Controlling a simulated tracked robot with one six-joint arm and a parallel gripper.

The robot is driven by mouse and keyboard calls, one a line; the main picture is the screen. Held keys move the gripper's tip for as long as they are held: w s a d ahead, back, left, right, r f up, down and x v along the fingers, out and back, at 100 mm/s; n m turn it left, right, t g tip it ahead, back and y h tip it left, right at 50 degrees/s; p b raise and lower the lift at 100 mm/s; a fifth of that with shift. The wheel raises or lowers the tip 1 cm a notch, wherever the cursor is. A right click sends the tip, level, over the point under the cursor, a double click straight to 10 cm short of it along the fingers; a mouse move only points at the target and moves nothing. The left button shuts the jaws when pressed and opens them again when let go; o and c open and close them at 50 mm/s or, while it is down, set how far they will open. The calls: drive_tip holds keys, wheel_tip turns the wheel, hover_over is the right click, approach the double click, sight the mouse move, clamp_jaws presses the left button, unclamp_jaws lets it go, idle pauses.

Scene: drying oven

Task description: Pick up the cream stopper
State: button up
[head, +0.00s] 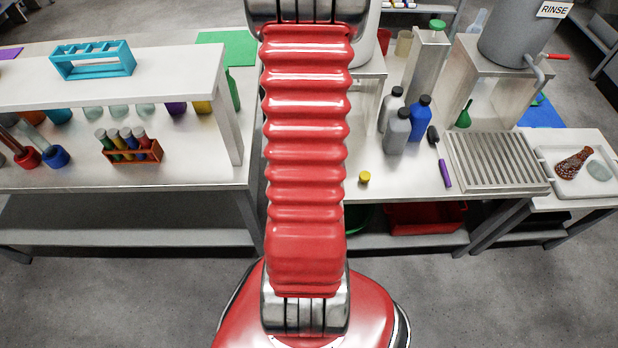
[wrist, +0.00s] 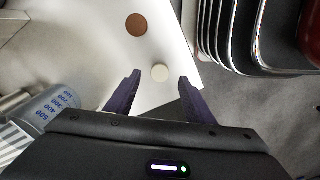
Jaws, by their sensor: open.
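My gripper (wrist: 160,77) has two dark purple fingers spread apart. In the head view I do not see the cream stopper or the gripper; my red arm covers the middle of that picture.
In the head view a yellow cap (head: 364,177), bottles (head: 397,130) and a slatted metal rack (head: 497,162) are right of my arm.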

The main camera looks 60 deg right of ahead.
drive_tip(key=shift+f, duration=2.3)
drive_tip(key=shift+c, duration=0.4)
drive_tip(key=c, duration=1.1)
